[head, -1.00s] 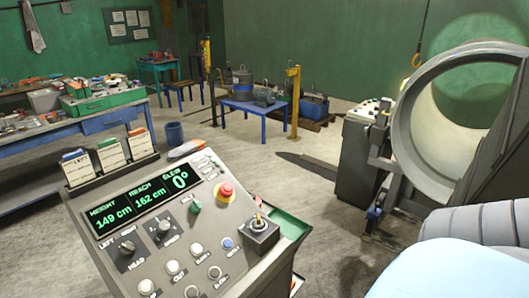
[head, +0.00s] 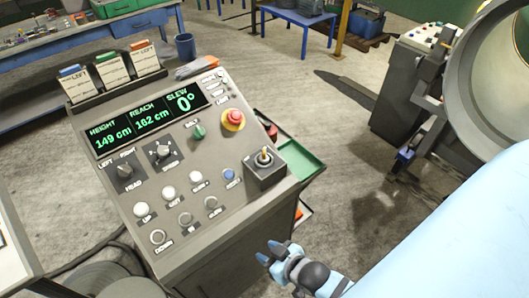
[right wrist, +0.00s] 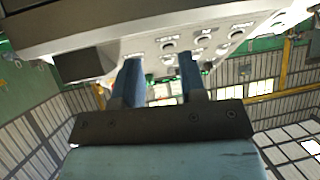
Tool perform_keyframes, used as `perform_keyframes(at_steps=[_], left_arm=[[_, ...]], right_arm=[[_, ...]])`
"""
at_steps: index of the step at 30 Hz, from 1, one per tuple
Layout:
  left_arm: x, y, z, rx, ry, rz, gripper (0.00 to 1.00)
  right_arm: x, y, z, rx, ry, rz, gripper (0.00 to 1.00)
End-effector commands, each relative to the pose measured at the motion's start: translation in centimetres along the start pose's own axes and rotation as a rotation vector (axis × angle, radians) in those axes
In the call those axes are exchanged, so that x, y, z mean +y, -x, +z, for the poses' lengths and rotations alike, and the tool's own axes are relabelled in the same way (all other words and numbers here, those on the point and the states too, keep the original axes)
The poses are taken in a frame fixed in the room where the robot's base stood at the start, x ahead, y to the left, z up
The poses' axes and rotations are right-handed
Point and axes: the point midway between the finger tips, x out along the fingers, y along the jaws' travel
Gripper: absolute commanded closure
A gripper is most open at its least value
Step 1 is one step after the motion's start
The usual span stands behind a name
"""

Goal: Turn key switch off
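The control panel (head: 225,180) stands in front of me with a lit green readout (head: 148,118). On its sloped face are a green knob (head: 198,132), two black rotary knobs marked with labels, a red mushroom button (head: 233,118) and a joystick (head: 264,157). I cannot tell for certain which control is the key switch; the labels are too small. My right gripper (head: 266,251) is low at the panel's front right, apart from it. In the right wrist view its two fingers (right wrist: 160,82) are spread and empty, with the panel beyond. My left gripper is out of view.
Card holders (head: 108,75) stand on the panel's back left edge. A green tray (head: 300,158) sits at its right side. A large grey ring and a dark cabinet (head: 402,85) stand at the right. Floor between is clear.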

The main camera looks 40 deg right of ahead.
Motion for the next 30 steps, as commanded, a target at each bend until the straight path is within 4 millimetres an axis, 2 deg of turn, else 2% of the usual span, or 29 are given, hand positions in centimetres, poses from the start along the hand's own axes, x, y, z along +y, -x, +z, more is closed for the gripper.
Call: perform_keyframes(at_steps=[2, 4, 5, 6, 8, 9, 12, 15, 19, 23, 26, 29, 30], left_arm=[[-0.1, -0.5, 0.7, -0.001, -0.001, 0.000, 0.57], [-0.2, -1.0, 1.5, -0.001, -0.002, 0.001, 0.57], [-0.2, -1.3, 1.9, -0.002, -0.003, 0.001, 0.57], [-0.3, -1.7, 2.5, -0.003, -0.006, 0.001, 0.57], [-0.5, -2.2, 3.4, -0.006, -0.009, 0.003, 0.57], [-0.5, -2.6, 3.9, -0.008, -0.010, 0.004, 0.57], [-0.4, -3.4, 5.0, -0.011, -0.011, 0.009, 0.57], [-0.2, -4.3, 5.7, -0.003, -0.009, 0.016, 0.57], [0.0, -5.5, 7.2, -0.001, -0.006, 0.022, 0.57], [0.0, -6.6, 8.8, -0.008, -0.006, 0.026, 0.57], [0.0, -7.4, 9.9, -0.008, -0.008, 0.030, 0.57], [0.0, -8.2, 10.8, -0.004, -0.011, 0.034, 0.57], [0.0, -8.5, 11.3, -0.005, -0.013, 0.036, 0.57]], right_arm=[[0.3, -1.8, -2.2, 0.090, 0.040, -0.004, 0.62], [0.5, -3.7, -5.6, 0.226, 0.098, -0.018, 0.62], [0.5, -4.6, -7.5, 0.300, 0.132, -0.029, 0.62], [0.3, -5.6, -10.2, 0.409, 0.182, -0.053, 0.62], [-0.4, -6.7, -14.4, 0.577, 0.269, -0.106, 0.62], [-1.1, -7.0, -16.9, 0.686, 0.332, -0.153, 0.62], [-3.2, -7.1, -22.0, 0.925, 0.502, -0.302, 0.62], [-5.3, -6.6, -25.0, 1.103, 0.703, -0.488, 0.62], [-6.9, -6.2, -26.1, 1.206, 1.010, -0.766, 0.62], [-5.9, -6.9, -25.1, 1.128, 1.353, -1.039, 0.62], [-2.9, -8.1, -24.2, 0.932, 1.616, -1.207, 0.62], [2.0, -9.4, -24.0, 0.626, 1.847, -1.308, 0.62], [4.3, -9.7, -24.2, 0.483, 1.921, -1.323, 0.62]])
